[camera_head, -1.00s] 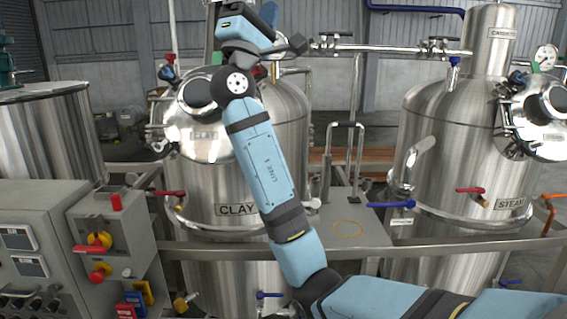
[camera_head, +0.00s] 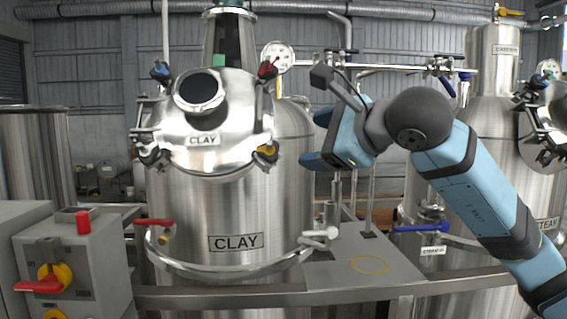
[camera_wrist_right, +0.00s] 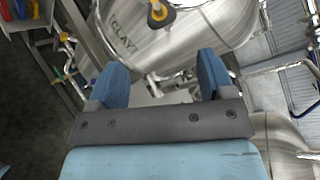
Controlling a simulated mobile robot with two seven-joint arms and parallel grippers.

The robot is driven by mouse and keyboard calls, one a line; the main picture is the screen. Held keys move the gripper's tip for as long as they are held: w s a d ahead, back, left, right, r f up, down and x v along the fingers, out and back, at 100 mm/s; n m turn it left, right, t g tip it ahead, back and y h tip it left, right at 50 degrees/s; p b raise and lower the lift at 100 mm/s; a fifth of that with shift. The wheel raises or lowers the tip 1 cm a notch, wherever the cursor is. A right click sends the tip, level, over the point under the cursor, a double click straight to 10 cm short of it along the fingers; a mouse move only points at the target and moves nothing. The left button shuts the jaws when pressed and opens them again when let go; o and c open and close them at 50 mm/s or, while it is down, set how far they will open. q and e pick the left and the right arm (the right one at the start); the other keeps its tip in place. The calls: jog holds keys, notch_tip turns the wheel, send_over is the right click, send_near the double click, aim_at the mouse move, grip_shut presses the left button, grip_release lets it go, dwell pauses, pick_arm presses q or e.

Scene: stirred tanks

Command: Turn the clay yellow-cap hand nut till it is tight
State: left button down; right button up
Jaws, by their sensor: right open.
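The clay tank's round lid (camera_head: 208,122) carries hand nuts on its rim. The yellow-cap hand nut (camera_head: 266,150) is at the lid's lower right. It also shows in the right wrist view (camera_wrist_right: 157,12), at the top edge, beyond the fingertips. My right gripper (camera_head: 316,140) is to the right of the yellow-cap nut, apart from it. In the right wrist view its two blue fingers (camera_wrist_right: 161,78) are spread with nothing between them. How tight the nut is cannot be told. My left gripper is out of view.
A red-cap nut (camera_head: 268,68) and a blue-cap nut (camera_head: 160,70) sit higher on the lid. A white-handled valve (camera_head: 320,236) stands below my right gripper. The steam tank (camera_head: 480,135) is at the right, partly behind my right arm. A control box (camera_head: 68,262) stands at lower left.

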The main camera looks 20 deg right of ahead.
aim_at(272, 151)
jog(key=p+x, duration=0.1)
jog(key=x, duration=1.2)
jog(key=shift+w+a, duration=0.15)
jog(key=shift+w, duration=0.1)
jog(key=shift+f, duration=0.1)
jog(key=c, duration=0.9)
